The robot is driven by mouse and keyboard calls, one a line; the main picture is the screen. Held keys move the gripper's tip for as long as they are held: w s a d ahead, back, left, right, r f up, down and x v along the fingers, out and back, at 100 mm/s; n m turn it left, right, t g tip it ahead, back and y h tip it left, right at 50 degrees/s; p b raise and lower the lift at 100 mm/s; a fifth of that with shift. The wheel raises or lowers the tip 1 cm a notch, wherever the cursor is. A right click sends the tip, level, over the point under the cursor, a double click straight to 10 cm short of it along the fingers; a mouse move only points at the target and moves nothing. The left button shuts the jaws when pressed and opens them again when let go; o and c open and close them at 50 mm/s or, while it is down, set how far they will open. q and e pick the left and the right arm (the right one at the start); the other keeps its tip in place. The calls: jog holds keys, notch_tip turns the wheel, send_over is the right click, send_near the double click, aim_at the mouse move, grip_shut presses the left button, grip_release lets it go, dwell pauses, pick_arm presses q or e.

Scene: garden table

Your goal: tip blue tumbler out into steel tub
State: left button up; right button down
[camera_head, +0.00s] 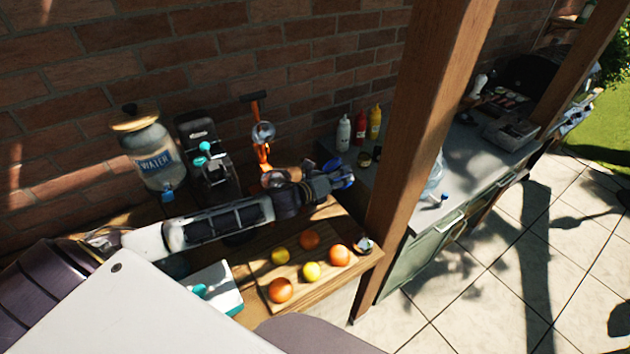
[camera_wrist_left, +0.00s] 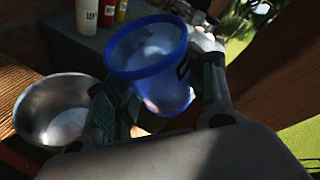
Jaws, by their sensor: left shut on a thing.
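The blue tumbler (camera_wrist_left: 150,65) is translucent with a darker blue rim. My left gripper (camera_wrist_left: 160,98) is shut on it, a finger on each side. The tumbler's mouth faces up and towards the wrist camera; its contents are not clear. In the head view, the tumbler (camera_head: 342,177) is a small blue shape at the end of my left gripper (camera_head: 328,184), above the wooden table's far end. The steel tub (camera_wrist_left: 54,112) is a round, shiny bowl left of the tumbler in the wrist view, apart from it. My arm largely hides it in the head view. My right gripper is not in view.
A wooden post (camera_head: 425,110) stands just right of the tumbler. A water jar (camera_head: 150,150) and a black coffee machine (camera_head: 207,165) stand by the brick wall. Oranges and lemons lie on a board (camera_head: 312,284) in front of my arm. Sauce bottles (camera_head: 360,128) stand on the grey counter behind.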

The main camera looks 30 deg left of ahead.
aim_at(343, 188)
pick_arm(q)
jog(key=shift+r, duration=0.2)
jog(key=shift+d+f+m+g+y, duration=0.1)
jog(key=shift+d+f+m+y, duration=0.25)
jog(key=shift+f, duration=0.35)
jog(key=shift+d+f+m+g+y, duration=0.1)
jog(key=shift+d+f+m, duration=0.25)
jog(key=shift+f+m, duration=0.25)
jog(key=shift+d+f+m+g+y, duration=0.1)
jog(key=shift+d+f+m+y, duration=0.2)
jog(key=shift+f, duration=0.5)
jog(key=shift+m+y, duration=0.45)
jog(key=shift+m, duration=0.4)
jog(key=shift+d+f, duration=0.2)
jog(key=shift+f, duration=0.45)
jog(key=shift+d+f, duration=0.25)
jog(key=shift+f, duration=0.45)
jog(key=shift+d+f, duration=0.2)
jog(key=shift+f, duration=0.45)
jog(key=shift+d+f+m+y, duration=0.35)
jog(key=shift+d+m+y, duration=0.15)
jog(key=shift+m, duration=0.2)
